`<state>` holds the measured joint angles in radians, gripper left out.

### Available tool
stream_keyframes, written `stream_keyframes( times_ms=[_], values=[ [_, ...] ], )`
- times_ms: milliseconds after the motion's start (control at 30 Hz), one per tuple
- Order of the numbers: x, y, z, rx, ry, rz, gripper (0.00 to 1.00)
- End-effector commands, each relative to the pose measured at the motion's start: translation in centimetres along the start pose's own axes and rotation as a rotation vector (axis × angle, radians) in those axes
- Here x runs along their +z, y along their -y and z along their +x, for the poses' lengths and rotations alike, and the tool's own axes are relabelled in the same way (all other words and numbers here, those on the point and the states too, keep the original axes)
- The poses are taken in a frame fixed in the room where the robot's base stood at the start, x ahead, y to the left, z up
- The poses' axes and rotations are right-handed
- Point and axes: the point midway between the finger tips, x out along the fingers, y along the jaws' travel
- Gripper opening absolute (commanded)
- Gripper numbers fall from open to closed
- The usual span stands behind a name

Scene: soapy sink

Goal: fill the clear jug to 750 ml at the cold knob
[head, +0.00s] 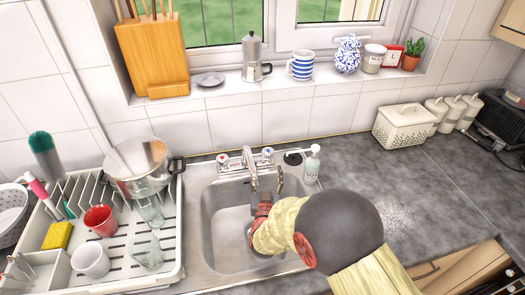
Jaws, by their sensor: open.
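The sink tap (249,163) stands at the back of the steel sink, with a knob on each side. The right knob (268,153) looks bluish and the left knob (223,158) looks reddish, but the marks are too small to be sure. My gripper (267,181) is open, over the back of the sink just in front of the tap and right knob. My arm hides part of the basin, and no jug shows between the fingers. Two clear vessels, one upper (149,211) and one lower (146,252), are in the dish rack; I cannot tell whether either is the jug.
The white dish rack (176,232) left of the sink holds a steel pot (136,160), a red mug (100,220) and a white mug (90,259). A soap bottle (312,164) stands right of the tap. The counter (400,190) further right is mostly clear.

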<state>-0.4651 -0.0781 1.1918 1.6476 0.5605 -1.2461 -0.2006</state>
Motion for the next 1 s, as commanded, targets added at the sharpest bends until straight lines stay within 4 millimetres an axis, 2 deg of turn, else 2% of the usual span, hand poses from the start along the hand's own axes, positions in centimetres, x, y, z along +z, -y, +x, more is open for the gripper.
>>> stream_keyframes(
  times_ms=[533, 733, 1000],
  values=[
    [0.1, -0.1, 9.4, 0.001, 0.000, 0.002, 0.54],
    [0.0, 0.0, 11.0, -0.001, 0.000, 0.002, 0.54],
    [0.0, 0.0, 11.3, -0.002, 0.002, 0.002, 0.54]
  ],
)
